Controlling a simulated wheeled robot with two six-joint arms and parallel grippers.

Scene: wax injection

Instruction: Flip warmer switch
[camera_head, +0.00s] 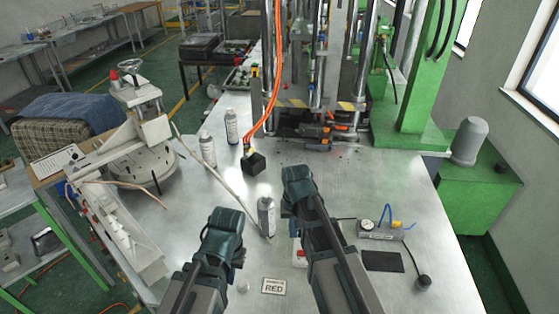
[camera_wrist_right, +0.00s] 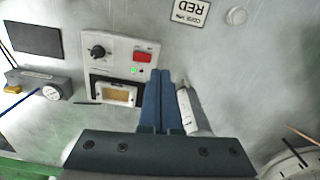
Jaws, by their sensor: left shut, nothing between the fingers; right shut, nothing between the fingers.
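The warmer is a white box with a black knob, a red switch (camera_wrist_right: 142,57), a lit green lamp and an amber window. The warmer (camera_wrist_right: 120,45) shows in the right wrist view; in the head view my right arm hides most of it, leaving a white edge with red (camera_head: 299,256). My right gripper (camera_head: 298,176) is shut and empty. Its fingertips (camera_wrist_right: 160,74) overlap the warmer's right edge in the wrist view, just below and right of the switch; contact cannot be told. My left gripper (camera_head: 226,215) is shut and empty, left of the warmer above the table.
A grey spray can (camera_head: 267,216) stands between my grippers. A RED label (camera_head: 273,286) lies in front. A gauge unit with blue tube (camera_head: 380,230) and a black pad (camera_head: 383,262) lie right. A black block (camera_head: 253,164) hangs on an orange cable beyond.

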